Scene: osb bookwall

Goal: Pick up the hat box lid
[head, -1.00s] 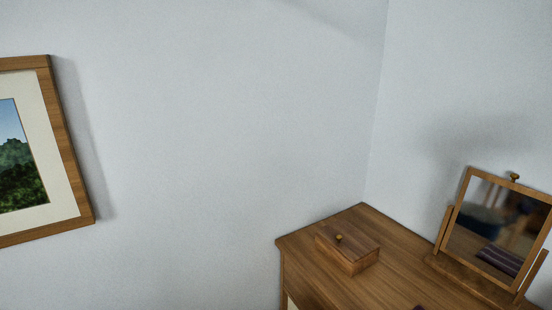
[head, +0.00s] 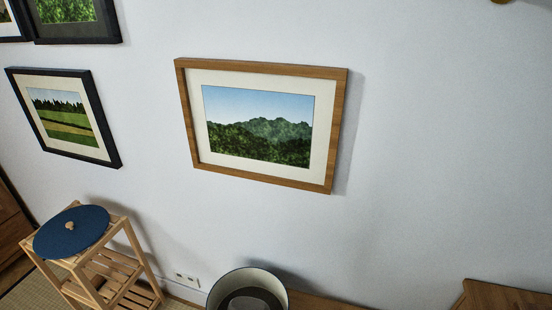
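A round dark blue lid (head: 71,232) with a small light wooden knob lies on top of a light wooden slatted stand at the lower left of the head view. The lid reaches past the edges of the stand's top. A round open box (head: 247,291), pale inside with something dark in it, shows at the bottom middle and is cut off by the frame edge. I cannot tell whether it is the hat box. Neither of my grippers is in view.
The wooden stand (head: 118,262) has slatted shelves and stands by the wall. A wooden surface (head: 322,301) lies right of the round box, and a wooden dresser top (head: 500,296) is at the lower right. Framed pictures (head: 262,124) hang on the wall. A dark wooden piece (head: 10,225) is at the left edge.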

